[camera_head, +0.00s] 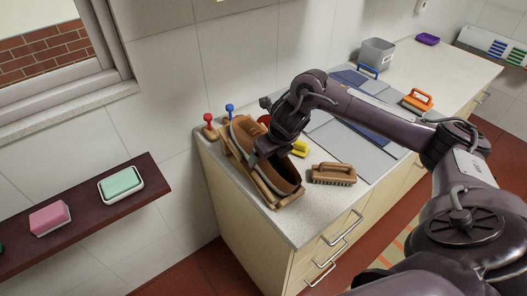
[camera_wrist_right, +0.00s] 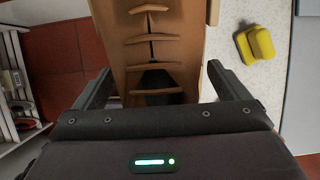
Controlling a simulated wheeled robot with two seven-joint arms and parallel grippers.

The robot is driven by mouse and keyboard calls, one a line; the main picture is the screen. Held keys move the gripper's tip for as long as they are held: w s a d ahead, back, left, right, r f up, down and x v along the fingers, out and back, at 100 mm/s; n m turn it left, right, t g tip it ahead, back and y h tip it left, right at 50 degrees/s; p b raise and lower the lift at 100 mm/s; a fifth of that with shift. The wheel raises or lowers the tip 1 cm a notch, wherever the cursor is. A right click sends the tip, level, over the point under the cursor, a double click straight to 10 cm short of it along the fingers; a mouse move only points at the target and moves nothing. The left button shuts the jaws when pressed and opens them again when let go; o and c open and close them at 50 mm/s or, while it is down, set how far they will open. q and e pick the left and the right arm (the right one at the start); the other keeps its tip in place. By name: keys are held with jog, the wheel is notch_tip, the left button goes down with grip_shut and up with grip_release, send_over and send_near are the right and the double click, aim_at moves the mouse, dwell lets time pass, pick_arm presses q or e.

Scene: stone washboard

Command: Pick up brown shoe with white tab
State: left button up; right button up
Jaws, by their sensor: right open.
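A brown shoe-like item (camera_head: 285,181) with a grey rim lies in a wooden holder (camera_head: 294,197) at the counter's near left corner. No white tab can be made out. My right gripper (camera_head: 262,149) is over this item, and its arm hides part of it. In the right wrist view my open right gripper (camera_wrist_right: 162,85) has its fingers apart on either side of a brown surface (camera_wrist_right: 180,50) with several cross straps and a dark slit. I cannot tell whether the fingers touch it. My left gripper is not in view.
A brown brush (camera_head: 333,174) and a yellow item (camera_head: 300,147) lie beside the holder. Red (camera_head: 209,127) and blue (camera_head: 229,110) knobbed items stand behind it. A grey bin (camera_head: 377,53) and an orange-handled brush (camera_head: 417,100) are farther along. A wall shelf (camera_head: 85,218) holds sponges.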

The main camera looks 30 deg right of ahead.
jog(key=shift+w+f, duration=0.35)
jog(key=shift+f, duration=0.25)
jog(key=shift+w+f, duration=0.2)
jog(key=shift+f, duration=0.25)
jog(key=c, duration=1.2)
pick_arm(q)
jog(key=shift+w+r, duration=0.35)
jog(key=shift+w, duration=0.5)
pick_arm(e)
jog(key=shift+c, duration=0.2)
jog(key=shift+r, duration=0.25)
